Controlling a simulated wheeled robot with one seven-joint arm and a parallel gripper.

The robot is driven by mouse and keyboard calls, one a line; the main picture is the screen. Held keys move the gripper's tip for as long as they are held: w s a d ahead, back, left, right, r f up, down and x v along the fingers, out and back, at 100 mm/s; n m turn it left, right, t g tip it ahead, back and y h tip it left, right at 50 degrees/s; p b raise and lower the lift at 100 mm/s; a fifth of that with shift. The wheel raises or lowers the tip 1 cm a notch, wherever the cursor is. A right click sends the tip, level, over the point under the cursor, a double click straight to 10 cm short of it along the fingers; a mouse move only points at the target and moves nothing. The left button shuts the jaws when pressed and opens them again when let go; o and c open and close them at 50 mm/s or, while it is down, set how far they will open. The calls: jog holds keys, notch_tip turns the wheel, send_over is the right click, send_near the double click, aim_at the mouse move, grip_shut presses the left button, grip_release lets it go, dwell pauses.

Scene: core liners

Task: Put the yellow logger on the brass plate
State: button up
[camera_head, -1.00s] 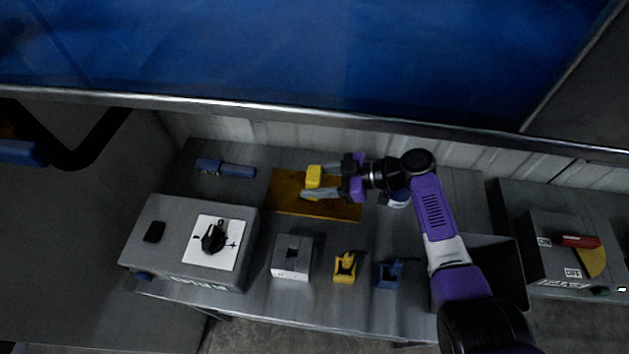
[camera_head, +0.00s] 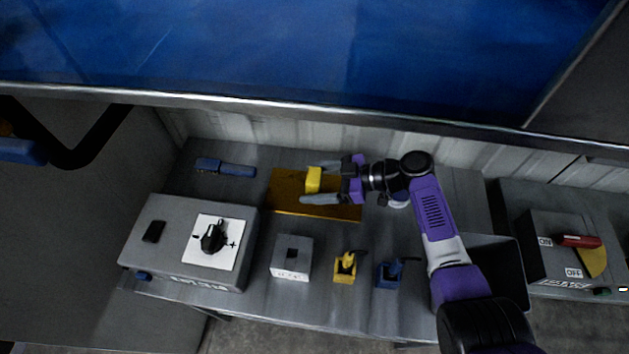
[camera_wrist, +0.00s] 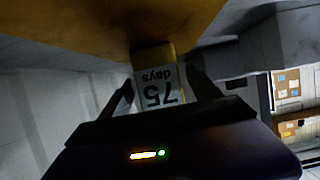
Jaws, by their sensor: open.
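The yellow logger (camera_head: 313,180) stands on the brass plate (camera_head: 285,202) at the back of the bench. In the wrist view the logger (camera_wrist: 155,80) shows a pale face reading "75 days", upside down, and the brass plate (camera_wrist: 80,22) fills the upper left. My gripper (camera_head: 322,184) is open, its fingers spread to either side of the logger with a gap. In the wrist view the fingers of my gripper (camera_wrist: 160,90) lie left and right of the logger, apart from it.
A blue handheld tool (camera_head: 225,168) lies left of the plate. In front stand a grey box with a dial (camera_head: 180,262), a small grey block (camera_head: 291,262), a yellow holder (camera_head: 345,268) and a blue holder (camera_head: 389,272). A dark bin (camera_head: 505,270) is at right.

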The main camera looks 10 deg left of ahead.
jog(key=b+v, duration=0.2)
jog(key=v, duration=0.9)
jog(key=shift+d+r, duration=0.35)
jog(key=shift+d, duration=0.1)
